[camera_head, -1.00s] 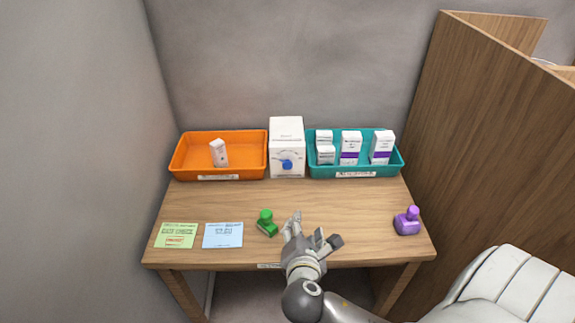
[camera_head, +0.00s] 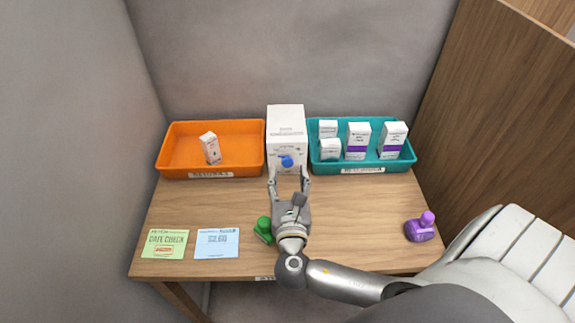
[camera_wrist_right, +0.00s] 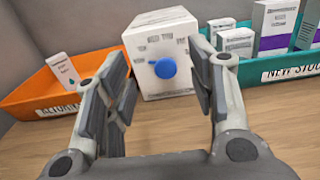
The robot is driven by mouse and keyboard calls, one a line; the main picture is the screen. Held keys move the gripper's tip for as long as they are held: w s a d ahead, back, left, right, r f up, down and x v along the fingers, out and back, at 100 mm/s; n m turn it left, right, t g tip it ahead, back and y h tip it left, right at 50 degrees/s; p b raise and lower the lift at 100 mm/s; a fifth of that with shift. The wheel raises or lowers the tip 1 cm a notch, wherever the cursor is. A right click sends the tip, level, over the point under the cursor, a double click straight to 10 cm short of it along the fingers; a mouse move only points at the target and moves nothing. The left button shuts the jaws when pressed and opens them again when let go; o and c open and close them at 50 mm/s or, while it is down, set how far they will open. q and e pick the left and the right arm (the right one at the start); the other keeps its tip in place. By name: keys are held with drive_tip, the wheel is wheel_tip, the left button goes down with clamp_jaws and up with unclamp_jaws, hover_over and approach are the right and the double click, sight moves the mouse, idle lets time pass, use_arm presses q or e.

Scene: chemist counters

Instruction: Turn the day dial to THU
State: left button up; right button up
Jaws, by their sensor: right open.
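The day dial is a blue round knob (camera_head: 286,161) on the front of a white box (camera_head: 286,122) at the back middle of the table. In the right wrist view the blue knob (camera_wrist_right: 165,68) shows between the fingers, farther off on the white box (camera_wrist_right: 160,35). The markings around it are too small to read. My right gripper (camera_head: 290,174) is open and empty, pointing at the box, with its fingertips just in front of and below the knob. It also shows open in the right wrist view (camera_wrist_right: 160,85). My left gripper is not in view.
An orange tray (camera_head: 172,168) with one small carton stands left of the box. A teal tray (camera_head: 335,168) with several cartons stands right. A green stamp (camera_head: 263,230) sits beside my right wrist, a purple stamp (camera_head: 420,228) at the right. Green (camera_head: 165,244) and blue (camera_head: 217,243) cards lie front left.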

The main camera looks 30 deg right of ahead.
sight(287, 165)
wheel_tip(287, 165, down, 4)
drive_tip(key=shift+w+d, duration=0.15)
drive_tip(key=p+x, duration=0.1)
drive_tip(key=x, duration=0.5)
drive_tip(key=shift+w+d, duration=0.2)
drive_tip(key=shift+w, duration=0.1)
drive_tip(key=shift+w+d, duration=0.2)
drive_tip(key=shift+w, duration=0.1)
drive_tip(key=shift+c, duration=0.3)
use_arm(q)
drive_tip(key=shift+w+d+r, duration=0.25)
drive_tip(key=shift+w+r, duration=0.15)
use_arm(e)
drive_tip(key=c, duration=1)
